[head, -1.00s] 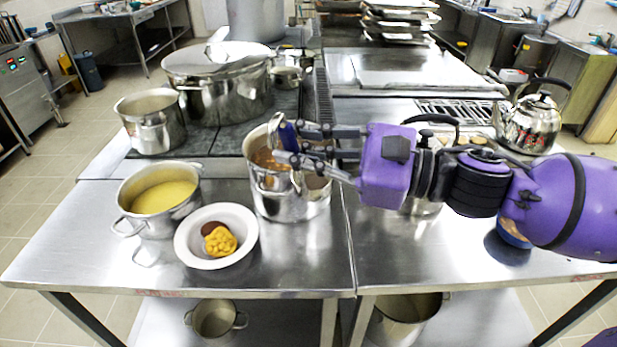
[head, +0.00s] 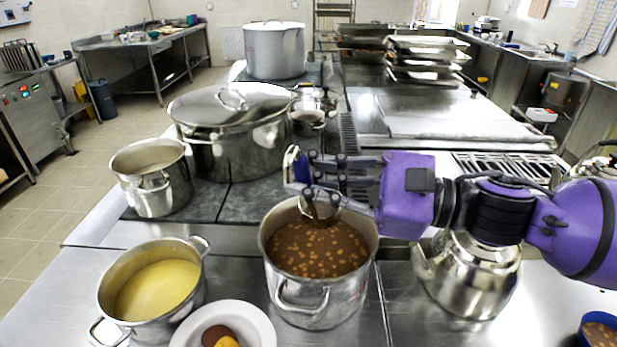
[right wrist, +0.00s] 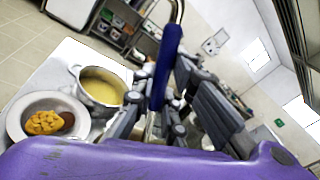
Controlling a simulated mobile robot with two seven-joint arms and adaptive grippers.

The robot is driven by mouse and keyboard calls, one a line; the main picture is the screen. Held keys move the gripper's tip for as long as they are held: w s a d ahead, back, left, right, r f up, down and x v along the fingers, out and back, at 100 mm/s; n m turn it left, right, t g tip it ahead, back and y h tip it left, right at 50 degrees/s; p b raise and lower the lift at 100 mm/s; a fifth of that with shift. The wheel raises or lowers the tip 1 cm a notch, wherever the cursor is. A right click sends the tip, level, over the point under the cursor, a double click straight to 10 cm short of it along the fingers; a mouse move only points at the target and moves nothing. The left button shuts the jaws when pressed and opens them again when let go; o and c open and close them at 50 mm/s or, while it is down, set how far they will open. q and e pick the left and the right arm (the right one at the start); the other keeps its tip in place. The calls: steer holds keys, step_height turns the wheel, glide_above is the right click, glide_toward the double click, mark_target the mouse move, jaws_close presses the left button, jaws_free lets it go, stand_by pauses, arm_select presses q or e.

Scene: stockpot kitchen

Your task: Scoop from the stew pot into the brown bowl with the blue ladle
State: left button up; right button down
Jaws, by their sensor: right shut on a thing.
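The stew pot (head: 318,312) is a steel pot of brown stew with pale beans, at the centre of the head view. My right gripper (head: 305,172) is shut on the blue ladle (head: 290,160) above the pot's back rim. The ladle's blue handle also shows upright between the fingers in the right wrist view (right wrist: 166,65). I cannot make out a clearly brown bowl. A white bowl (head: 262,318) with yellow and brown contents is cut off at the bottom edge. My left gripper is out of view.
A pot of yellow soup (head: 197,302) stands left of the stew pot. A steel kettle (head: 465,285) stands close on the right, under my arm. A blue bowl (head: 584,335) with brown contents is at the lower right corner. Large pots stand behind.

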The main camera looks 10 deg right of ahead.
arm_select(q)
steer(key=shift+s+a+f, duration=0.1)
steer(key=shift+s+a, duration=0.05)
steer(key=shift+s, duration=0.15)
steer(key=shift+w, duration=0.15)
